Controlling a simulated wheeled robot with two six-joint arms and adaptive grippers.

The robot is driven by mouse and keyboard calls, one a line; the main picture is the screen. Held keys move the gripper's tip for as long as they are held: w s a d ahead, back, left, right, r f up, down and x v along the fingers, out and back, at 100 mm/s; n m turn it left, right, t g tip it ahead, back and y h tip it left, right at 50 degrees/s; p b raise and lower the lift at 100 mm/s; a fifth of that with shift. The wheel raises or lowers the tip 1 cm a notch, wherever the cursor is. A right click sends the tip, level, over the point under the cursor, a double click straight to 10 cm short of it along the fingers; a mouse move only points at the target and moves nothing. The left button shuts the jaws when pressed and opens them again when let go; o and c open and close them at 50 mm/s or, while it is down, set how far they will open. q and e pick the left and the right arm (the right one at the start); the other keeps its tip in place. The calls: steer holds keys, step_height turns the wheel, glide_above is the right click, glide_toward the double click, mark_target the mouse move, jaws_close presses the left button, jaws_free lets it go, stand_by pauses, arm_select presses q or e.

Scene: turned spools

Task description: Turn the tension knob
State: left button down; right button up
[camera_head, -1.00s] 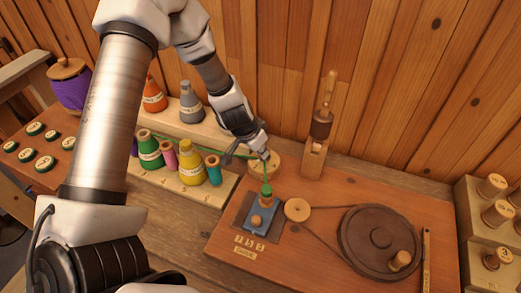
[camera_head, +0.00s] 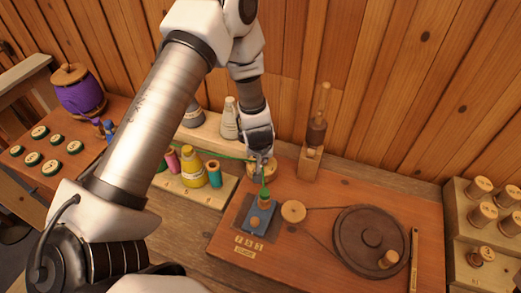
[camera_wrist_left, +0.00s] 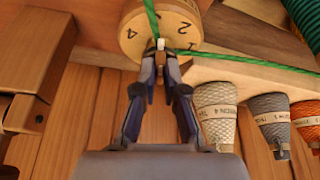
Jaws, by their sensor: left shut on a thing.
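The tension knob is a round wooden dial with painted numbers, at the back of the red-brown board. In the head view the knob (camera_head: 271,171) is partly hidden by my left gripper. In the left wrist view the knob (camera_wrist_left: 135,36) shows the numbers 1, 2 and 4, and a green thread passes across it. My left gripper (camera_head: 262,156) reaches down to the knob from above. In the left wrist view the left gripper (camera_wrist_left: 160,60) is shut on a small pale tab on the knob's face. My right gripper is not in view.
A blue block (camera_head: 258,217) with a green-wound bobbin stands just in front of the knob. A dark wheel (camera_head: 372,240) is to the right, and a wooden post (camera_head: 310,160) stands close behind. Thread cones (camera_head: 230,120) and spools (camera_head: 193,170) stand to the left.

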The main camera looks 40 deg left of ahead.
arm_select(q)
steer(key=shift+w+n+y+p, duration=0.15)
steer(key=shift+n+y+p, duration=0.15)
steer(key=shift+n+p, duration=0.75)
steer(key=c, duration=1.5)
jaws_free()
steer(key=shift+o, duration=1.3)
steer(key=shift+w, duration=0.1)
steer(key=shift+w+f+g, duration=0.1)
steer(key=shift+f+g, duration=0.05)
steer(key=shift+g, duration=0.15)
steer(key=v, duration=1.2)
